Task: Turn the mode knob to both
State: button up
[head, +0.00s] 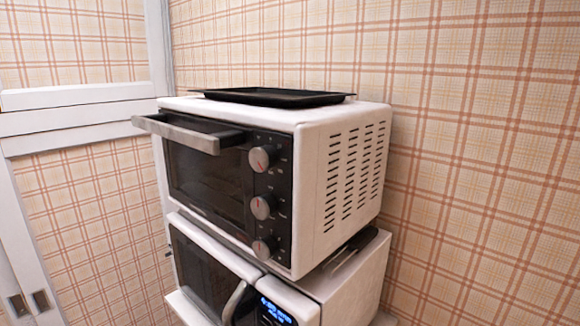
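A white toaster oven (308,190) with a dark glass door stands at the centre of the head view. My gripper is not in view.
A black tray (272,97) lies on top of the oven. Below stands a white microwave (345,285) with a lit blue display and a curved handle (233,301). Plaid wallpaper covers the walls behind and to the right. White panel frames (80,108) stand at the left. The space before the knobs looks clear.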

aim_at(263, 207)
jog(key=i+j+z, duration=0.2)
jog(key=j+z, duration=0.2)
jog(key=i+j+z, duration=0.2)
jog(key=z, duration=0.25)
jog(key=j, duration=0.1)
